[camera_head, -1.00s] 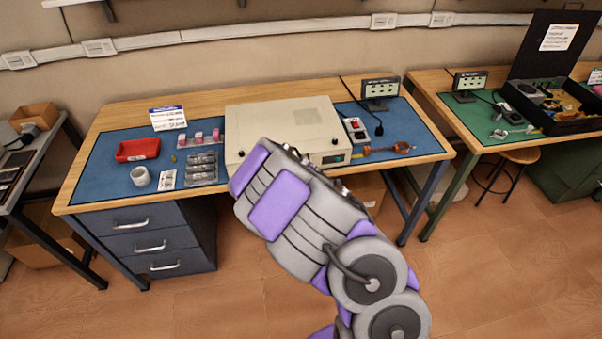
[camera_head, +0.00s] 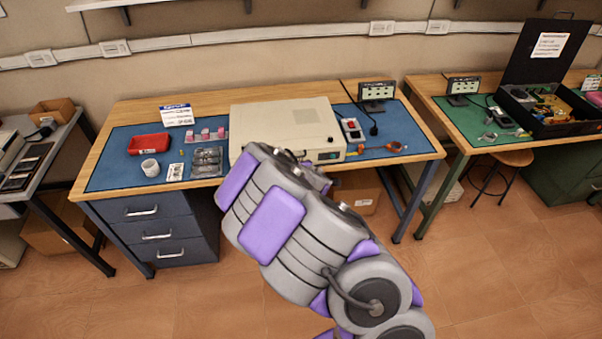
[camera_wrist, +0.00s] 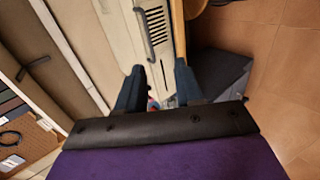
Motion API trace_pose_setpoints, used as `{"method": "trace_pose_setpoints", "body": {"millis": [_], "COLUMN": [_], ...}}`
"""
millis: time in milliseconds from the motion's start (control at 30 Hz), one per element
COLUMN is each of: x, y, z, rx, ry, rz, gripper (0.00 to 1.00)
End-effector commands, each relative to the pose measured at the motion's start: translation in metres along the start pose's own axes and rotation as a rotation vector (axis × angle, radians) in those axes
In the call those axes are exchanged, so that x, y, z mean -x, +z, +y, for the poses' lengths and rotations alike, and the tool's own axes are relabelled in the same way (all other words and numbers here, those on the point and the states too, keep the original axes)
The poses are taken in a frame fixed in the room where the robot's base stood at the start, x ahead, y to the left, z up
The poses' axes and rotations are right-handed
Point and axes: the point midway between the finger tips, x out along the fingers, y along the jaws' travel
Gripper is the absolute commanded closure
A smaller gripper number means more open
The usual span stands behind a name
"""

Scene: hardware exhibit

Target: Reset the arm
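My arm (camera_head: 300,230), grey with purple pads, reaches up from the bottom of the head view and overlaps the front edge of the blue-matted workbench (camera_head: 125,110). Its end is hidden behind the arm's own bulk in that view. In the wrist view, the two dark fingers of my gripper (camera_wrist: 157,88) stand apart with a gap between them. Nothing is clearly held. Beyond the fingers are a cream panel with dark vent slots (camera_wrist: 153,25) and a dark blue-grey surface (camera_wrist: 218,72). Small red and blue spots show low in the gap, too small to identify.
A cream instrument box (camera_head: 285,115) stands on the bench behind my arm. A green-matted bench (camera_head: 480,120) and a stool (camera_head: 503,159) stand right. Floor (camera_head: 510,260) is open at lower right.

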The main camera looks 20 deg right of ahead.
Motion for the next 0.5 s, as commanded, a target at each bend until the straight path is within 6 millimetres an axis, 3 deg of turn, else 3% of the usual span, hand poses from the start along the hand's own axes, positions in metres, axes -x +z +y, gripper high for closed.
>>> {"method": "trace_pose_setpoints", "body": {"millis": [333, 500], "x": [0.006, 0.042], "y": [0.006, 0.037], "z": [0.005, 0.028], "rx": [-0.022, -0.163], "ry": [0.000, -0.012], "rz": [-0.024, -0.161], "gripper": [0.64, 0.64]}}
